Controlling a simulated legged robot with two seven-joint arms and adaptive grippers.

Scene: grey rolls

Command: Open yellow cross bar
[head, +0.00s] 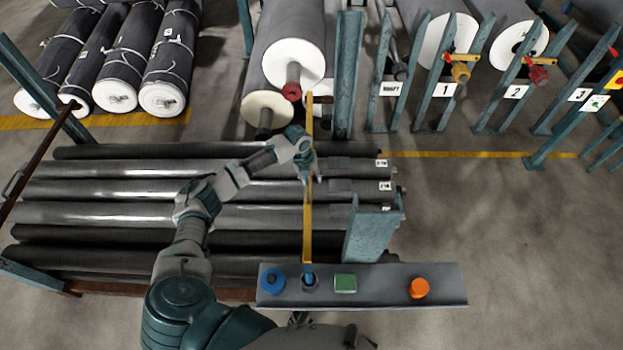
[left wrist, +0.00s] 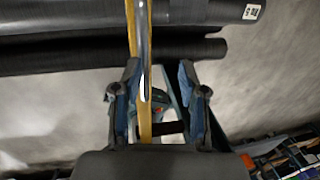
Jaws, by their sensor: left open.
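The yellow cross bar (head: 308,232) is a long narrow bar. In the head view it runs from the panel near me away to the post by the large white-ended rolls, across the rack of grey rolls. My left gripper (head: 307,174) is over the far half of the bar and hides part of it. In the left wrist view the bar (left wrist: 131,28) passes between the two spread fingers of the left gripper (left wrist: 158,70), closer to the left finger. The gripper is open and holds nothing. Whether a finger touches the bar cannot be told. My right gripper is not in view.
Grey rolls (head: 130,190) lie stacked in the rack under my left arm. A control panel (head: 385,285) with coloured buttons stands close in front. Teal posts (head: 349,75) and large rolls (head: 292,40) stand beyond. Open floor (head: 500,220) is on the right.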

